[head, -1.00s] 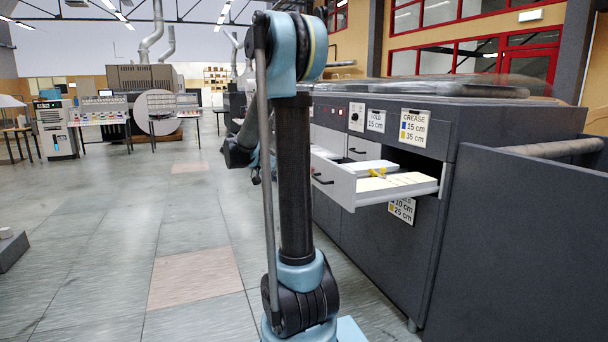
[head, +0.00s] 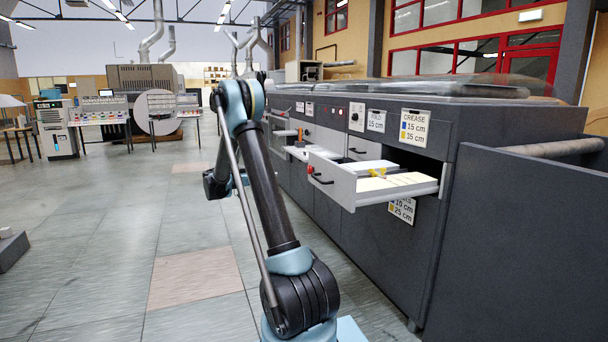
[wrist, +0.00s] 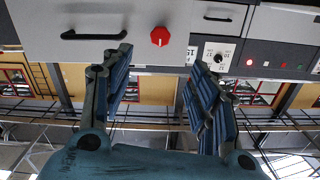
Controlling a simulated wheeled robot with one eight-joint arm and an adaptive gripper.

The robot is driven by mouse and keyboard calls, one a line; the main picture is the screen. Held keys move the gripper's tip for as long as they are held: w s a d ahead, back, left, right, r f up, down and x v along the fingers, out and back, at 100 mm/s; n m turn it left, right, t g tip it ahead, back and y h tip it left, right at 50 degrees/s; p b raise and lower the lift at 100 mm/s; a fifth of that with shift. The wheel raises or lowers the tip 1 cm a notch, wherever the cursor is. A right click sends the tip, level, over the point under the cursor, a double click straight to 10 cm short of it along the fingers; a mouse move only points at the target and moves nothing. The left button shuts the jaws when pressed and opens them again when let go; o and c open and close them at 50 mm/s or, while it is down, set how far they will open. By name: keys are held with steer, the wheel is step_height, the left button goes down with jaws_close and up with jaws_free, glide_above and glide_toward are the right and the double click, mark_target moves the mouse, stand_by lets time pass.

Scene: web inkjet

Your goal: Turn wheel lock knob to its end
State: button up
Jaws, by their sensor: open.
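A red knob (wrist: 160,36) sits on a light grey drawer-like front, beside a black bar handle (wrist: 95,35), in the wrist view. A small red knob (head: 310,169) also shows by the open drawer's handle in the head view. No label on it can be read. My gripper (wrist: 158,60) is open and empty, its two blue-grey fingers spread either side of the red knob's line in the picture. No contact with the knob shows.
An open drawer (head: 340,190) with paper-like stacks juts out of the dark machine (head: 395,260). A further drawer (head: 300,152) stands out beyond it. A black dial (head: 356,117) is on the machine's front. A dark panel (head: 530,240) stands at right.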

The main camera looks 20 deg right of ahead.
mark_target(307, 170)
steer(key=d, duration=1.7)
steer(key=shift+w+d, duration=0.15)
steer(key=shift+w, duration=0.25)
steer(key=c, duration=1.1)
